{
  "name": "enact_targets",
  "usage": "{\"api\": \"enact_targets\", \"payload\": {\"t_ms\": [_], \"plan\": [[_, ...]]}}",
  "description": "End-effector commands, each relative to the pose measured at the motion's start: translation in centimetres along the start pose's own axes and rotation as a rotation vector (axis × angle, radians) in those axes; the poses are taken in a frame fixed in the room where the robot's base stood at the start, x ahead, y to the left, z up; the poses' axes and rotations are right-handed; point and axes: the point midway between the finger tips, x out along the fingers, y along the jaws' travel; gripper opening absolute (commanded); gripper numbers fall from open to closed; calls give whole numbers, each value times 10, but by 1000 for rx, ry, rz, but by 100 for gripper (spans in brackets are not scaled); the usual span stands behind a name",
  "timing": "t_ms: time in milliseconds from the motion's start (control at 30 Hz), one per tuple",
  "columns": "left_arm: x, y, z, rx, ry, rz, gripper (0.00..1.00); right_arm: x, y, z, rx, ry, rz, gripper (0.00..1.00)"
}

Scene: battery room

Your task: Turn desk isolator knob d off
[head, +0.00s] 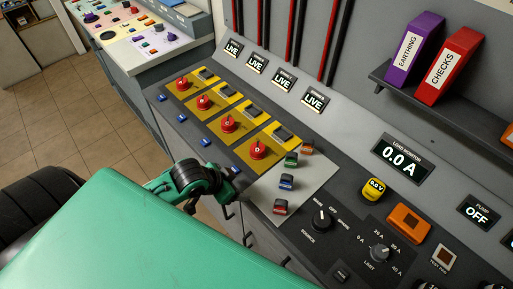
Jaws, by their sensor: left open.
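The desk carries a row of red isolator knobs on yellow plates. The nearest, knob d (258,149), has a mark on its top that looks like a D. The display (315,100) at the near end of the row behind the knobs reads LIVE. My left gripper (233,183) is open beside the desk's front edge, to the lower left of knob d and apart from it. Its fingers are small and partly hidden by its own wrist. My right gripper is not in view.
Other red knobs (228,124) run away to the upper left, with grey switches behind them. Small coloured clips (286,182) sit on a pale plate to the right. A selector knob (321,220) and a load monitor (402,158) reading 0.0 A are farther right.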

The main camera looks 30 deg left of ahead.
Motion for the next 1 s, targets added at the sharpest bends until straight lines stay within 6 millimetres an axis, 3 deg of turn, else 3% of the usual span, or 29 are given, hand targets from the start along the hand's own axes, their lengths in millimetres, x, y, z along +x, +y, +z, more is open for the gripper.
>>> {"api": "enact_targets", "payload": {"t_ms": [300,533,767,1000], "plan": [[-18,-55,-47,58,103,59,67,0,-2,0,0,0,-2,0],[-31,-89,-71,46,151,72,67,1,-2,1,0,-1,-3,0],[-34,-100,-79,35,168,74,67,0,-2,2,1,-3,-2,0],[-12,-98,-84,33,170,75,67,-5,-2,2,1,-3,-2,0]]}}
